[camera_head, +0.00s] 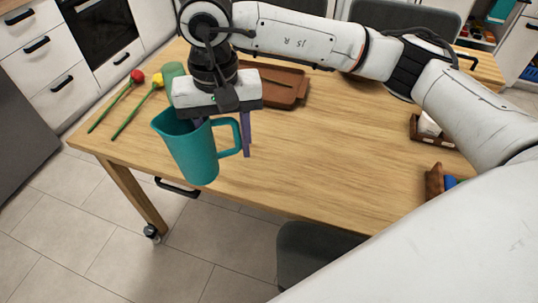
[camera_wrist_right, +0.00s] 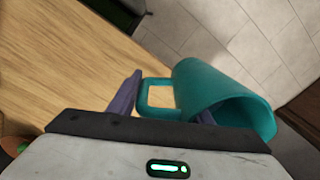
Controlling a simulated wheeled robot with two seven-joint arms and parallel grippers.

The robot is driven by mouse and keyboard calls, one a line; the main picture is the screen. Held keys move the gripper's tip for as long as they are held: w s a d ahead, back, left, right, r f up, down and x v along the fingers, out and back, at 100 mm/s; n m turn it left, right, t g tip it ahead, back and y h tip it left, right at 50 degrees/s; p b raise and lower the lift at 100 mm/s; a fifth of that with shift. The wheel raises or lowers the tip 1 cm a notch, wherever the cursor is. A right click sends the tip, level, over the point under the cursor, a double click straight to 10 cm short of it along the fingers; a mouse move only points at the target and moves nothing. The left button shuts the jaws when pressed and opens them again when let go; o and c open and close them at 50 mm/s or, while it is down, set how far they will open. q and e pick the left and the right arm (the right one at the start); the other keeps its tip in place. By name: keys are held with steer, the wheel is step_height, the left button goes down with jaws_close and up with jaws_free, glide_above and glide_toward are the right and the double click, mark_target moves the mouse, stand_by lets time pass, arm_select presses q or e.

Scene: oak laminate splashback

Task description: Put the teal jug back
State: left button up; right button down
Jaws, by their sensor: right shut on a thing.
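The teal jug (camera_head: 190,150) is near the table's front left edge in the head view, mouth up and slightly tilted. My right gripper (camera_head: 222,138) is above it, shut on its handle side. One purple finger is outside the handle and the other is at the rim, partly hidden by the jug. In the right wrist view the jug (camera_wrist_right: 215,90) shows its open mouth towards the camera, with its handle between the fingers (camera_wrist_right: 165,98). I cannot tell whether its base touches the table. My left gripper is not in view.
A dark chair (camera_head: 310,255) stands in front. The table's middle is clear.

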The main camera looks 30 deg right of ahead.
steer(key=w+d+f+m+b, duration=0.1)
steer(key=w+d+f+m, duration=0.15)
steer(key=d, duration=0.55)
steer(key=w+d+f+m, duration=0.1)
steer(key=w+d+m, duration=0.15)
steer(key=d, duration=0.65)
steer(key=shift+m, duration=0.4)
steer(key=shift+s+f, duration=0.15)
steer(key=shift+f, duration=1.45)
steer(key=shift+s+f, duration=0.2)
steer(key=shift+f, duration=1.4)
steer(key=shift+s+f, duration=0.15)
steer(key=shift+f, duration=1.45)
steer(key=shift+f, duration=0.25)
steer(key=c, duration=0.9)
jaws_free()
steer(key=shift+r, duration=0.1)
steer(key=r, duration=1.2)
steer(key=shift+s+d+r, duration=0.15)
steer(key=shift+s, duration=0.05)
